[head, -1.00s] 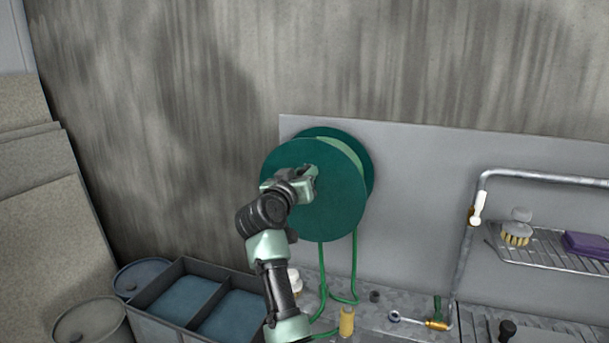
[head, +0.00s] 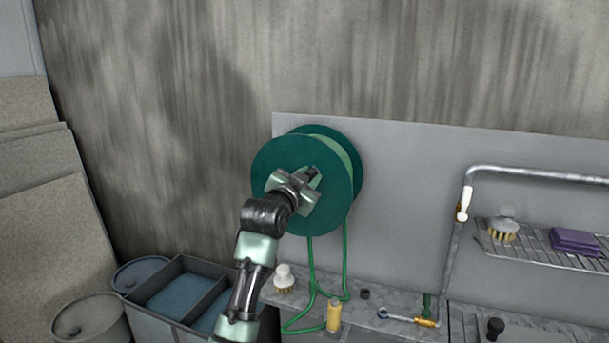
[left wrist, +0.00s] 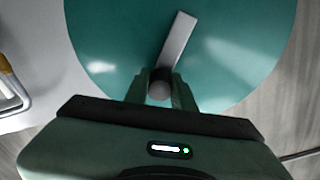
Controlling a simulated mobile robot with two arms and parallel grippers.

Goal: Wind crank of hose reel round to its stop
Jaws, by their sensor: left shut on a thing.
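The green hose reel (head: 268,165) is fixed to the grey wall panel, with green hose hanging below it. My left gripper (head: 312,176) is in front of the reel's face and hides much of its middle. In the left wrist view the crank (left wrist: 178,42) is a flat grey bar across the green disc (left wrist: 235,45). The bar's lower end meets a dark, rounded handle (left wrist: 160,86) between the fingers of my left gripper (left wrist: 161,92), which is shut on it. The stop cannot be made out. My right gripper is not in view.
A grey two-part bin (head: 180,290) and drums stand below left. A white-knobbed brush (head: 284,279), a yellow cylinder (head: 334,316) and a hose nozzle (head: 425,321) are on the counter. A wire rack (head: 535,250) and a bent pipe (head: 530,173) are at right.

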